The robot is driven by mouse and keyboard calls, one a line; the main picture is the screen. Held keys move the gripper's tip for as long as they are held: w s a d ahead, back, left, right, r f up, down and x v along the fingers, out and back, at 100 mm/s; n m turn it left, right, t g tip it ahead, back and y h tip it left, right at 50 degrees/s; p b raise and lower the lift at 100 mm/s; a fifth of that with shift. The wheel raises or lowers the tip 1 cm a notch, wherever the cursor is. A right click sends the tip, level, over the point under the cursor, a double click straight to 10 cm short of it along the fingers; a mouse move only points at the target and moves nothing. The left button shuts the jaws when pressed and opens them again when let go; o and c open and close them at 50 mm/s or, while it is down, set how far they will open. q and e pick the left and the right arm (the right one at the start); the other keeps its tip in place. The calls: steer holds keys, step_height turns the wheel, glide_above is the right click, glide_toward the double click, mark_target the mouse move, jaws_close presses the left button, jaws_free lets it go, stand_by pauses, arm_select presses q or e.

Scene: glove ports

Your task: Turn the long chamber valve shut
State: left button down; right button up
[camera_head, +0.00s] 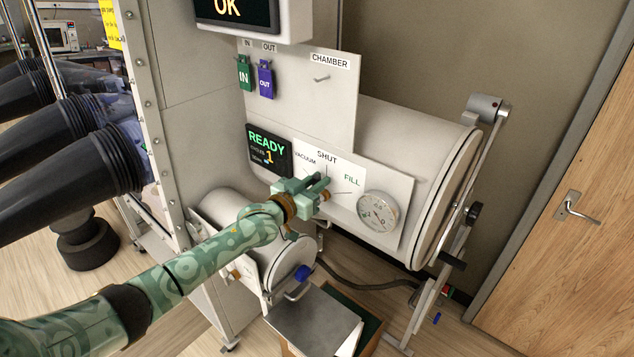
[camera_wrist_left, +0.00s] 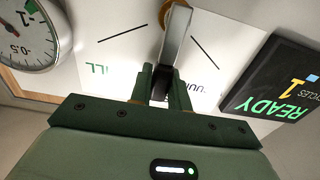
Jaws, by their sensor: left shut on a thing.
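The long chamber valve is a grey lever (camera_wrist_left: 173,45) on a brass hub (camera_wrist_left: 180,15), on a white plate (camera_head: 345,178) marked VACUUM, SHUT and FILL. My left gripper (camera_head: 320,187) is at the valve, and its green fingers (camera_wrist_left: 164,88) are shut on the lever. In the left wrist view the lever points between the FILL and VACUUM lines, on the SHUT side. The SHUT label is hidden there, so exact alignment cannot be told. In the head view my fingers cover most of the lever. My right gripper is not in view.
A round gauge (camera_head: 378,211) sits right of the valve, and a READY display (camera_head: 268,150) showing 1 sits left. The long chamber (camera_head: 412,135) lies behind. Below are a small chamber (camera_head: 270,245) and a grey tray (camera_head: 313,318). Black gloves (camera_head: 75,180) stick out at left.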

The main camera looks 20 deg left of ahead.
arm_select(q)
steer(key=c, duration=1.3)
jaws_free()
steer(key=shift+f, duration=0.1)
steer(key=v, duration=1.6)
steer(key=shift+s+b, duration=0.2)
steer(key=shift+b, duration=0.15)
